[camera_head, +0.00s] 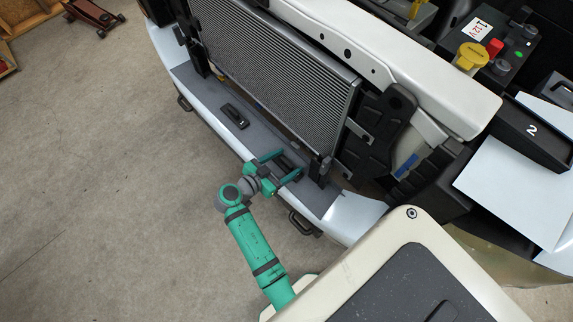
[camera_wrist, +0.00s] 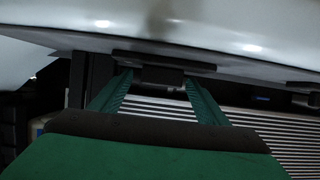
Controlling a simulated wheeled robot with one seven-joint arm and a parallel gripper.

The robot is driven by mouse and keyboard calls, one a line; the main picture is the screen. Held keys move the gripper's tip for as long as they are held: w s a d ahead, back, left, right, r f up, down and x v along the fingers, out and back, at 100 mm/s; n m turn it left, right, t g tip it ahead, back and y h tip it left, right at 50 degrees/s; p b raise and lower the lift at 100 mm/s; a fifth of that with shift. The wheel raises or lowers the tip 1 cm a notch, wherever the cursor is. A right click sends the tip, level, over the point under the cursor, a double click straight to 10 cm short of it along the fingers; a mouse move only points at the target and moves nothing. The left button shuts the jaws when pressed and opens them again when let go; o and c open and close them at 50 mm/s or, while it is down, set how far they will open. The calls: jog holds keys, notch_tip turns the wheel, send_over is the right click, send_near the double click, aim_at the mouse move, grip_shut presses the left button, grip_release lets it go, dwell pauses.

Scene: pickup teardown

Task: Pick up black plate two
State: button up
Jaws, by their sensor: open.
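Two small black plates with raised grips lie on the grey ledge of the front bumper. One black plate (camera_head: 234,116) lies to the left, away from my gripper. The other black plate (camera_head: 289,162) is at my gripper (camera_head: 284,167) and partly covered by it. In the wrist view my gripper (camera_wrist: 158,84) is open, with its green fingertips on either side of the grip of this black plate (camera_wrist: 163,66). I cannot tell whether the fingers touch it. No number is readable on either plate.
The radiator (camera_head: 275,65) stands just behind the ledge, with a black bracket (camera_head: 380,130) to its right. A black block marked 2 (camera_head: 530,132) sits at the right on a white surface. A yellow cap (camera_head: 471,56) is behind. Open floor (camera_head: 90,180) lies left.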

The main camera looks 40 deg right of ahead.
jog(key=shift+d+f, duration=0.1)
jog(key=shift+d, duration=0.1)
jog(key=shift+w, duration=0.1)
jog(key=c, duration=1.2)
